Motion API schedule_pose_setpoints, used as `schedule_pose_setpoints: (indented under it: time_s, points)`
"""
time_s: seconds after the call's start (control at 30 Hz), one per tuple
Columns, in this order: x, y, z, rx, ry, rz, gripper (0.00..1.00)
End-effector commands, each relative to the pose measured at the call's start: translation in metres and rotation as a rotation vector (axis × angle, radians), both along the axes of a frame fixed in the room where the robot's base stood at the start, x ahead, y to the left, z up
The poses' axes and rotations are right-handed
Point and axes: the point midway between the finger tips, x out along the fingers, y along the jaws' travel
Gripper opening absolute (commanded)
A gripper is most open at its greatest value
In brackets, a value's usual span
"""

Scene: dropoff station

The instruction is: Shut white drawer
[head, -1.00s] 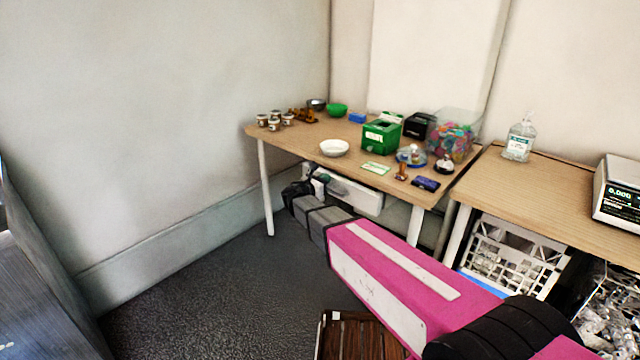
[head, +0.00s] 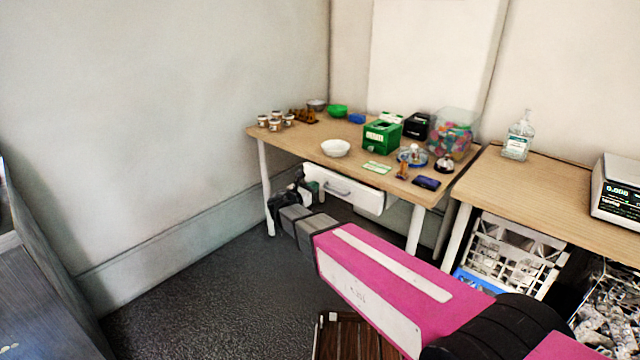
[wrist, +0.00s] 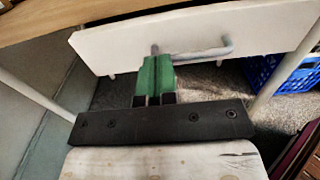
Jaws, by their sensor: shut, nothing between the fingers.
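The white drawer (head: 362,195) hangs under the wooden table, its front facing me, with a grey bar handle (head: 338,187). In the wrist view the drawer front (wrist: 265,30) fills the top, and the handle (wrist: 205,52) crosses its lower middle. My gripper (wrist: 155,62) has green fingers pressed together, empty. Their tips overlap the left end of the handle in that view; I cannot tell whether they touch. In the head view my gripper (head: 308,184) is at the drawer's left end, partly hidden by my wrist. How far the drawer stands out is unclear.
The wooden table (head: 300,138) carries a white bowl (head: 335,148), a green box (head: 381,137) and several small items. Its legs flank the drawer. A white crate (head: 512,255) stands under the right table. Dark floor (head: 210,300) is free at left.

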Motion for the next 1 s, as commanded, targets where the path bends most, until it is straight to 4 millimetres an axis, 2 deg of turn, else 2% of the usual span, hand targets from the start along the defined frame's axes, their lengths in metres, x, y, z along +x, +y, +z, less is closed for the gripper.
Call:
schedule_pose_setpoints:
  time_s: [0.03, 0.2, 0.37, 0.4, 0.47, 0.5, 0.57, 0.77, 1.0]
  points:
    - [-0.010, 0.006, 0.000, 0.000, 0.000, 0.003, 0.00]
    - [-0.033, 0.024, 0.000, -0.001, -0.001, 0.002, 0.00]
    - [-0.045, 0.033, 0.000, 0.000, 0.000, 0.001, 0.00]
    - [-0.047, 0.034, 0.000, 0.001, -0.001, 0.001, 0.13]
    - [-0.048, 0.035, 0.000, 0.009, -0.004, 0.000, 0.33]
    - [-0.049, 0.035, 0.000, 0.024, -0.013, 0.000, 0.37]
    - [-0.049, 0.034, -0.001, 0.065, -0.035, -0.001, 0.37]
    - [-0.047, 0.024, -0.003, 0.351, -0.192, -0.015, 0.37]
    - [-0.046, 0.011, -0.008, 0.813, -0.454, -0.062, 0.37]
